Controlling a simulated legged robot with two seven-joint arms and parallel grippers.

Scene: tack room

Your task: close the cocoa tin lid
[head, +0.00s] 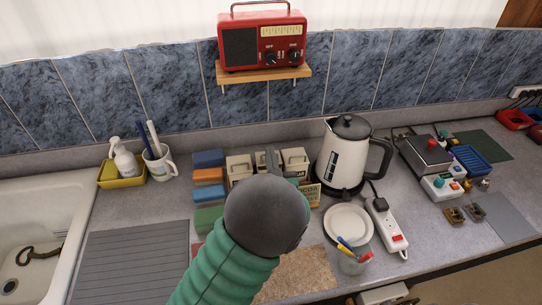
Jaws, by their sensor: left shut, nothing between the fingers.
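The cocoa tin (312,193) shows as a small tan front with a dark label, just right of my arm's dark round end; most of it is hidden. A cream lid-like panel (294,161) with a dark catch stands up behind it; I cannot tell for sure whether it is the cocoa tin's lid. A similar cream panel (239,166) stands to the left. My left gripper (268,160) is shut and empty, its dark fingers between the two panels. I cannot tell whether it touches either. My right gripper is not in view.
Colored sponges or blocks (208,175) stand left of the tins. A kettle (345,155), a plate (348,224), a pen cup (355,262) and a power strip (386,225) are to the right. A red radio (262,40) sits on a shelf above. A drainboard (130,262) is clear at left.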

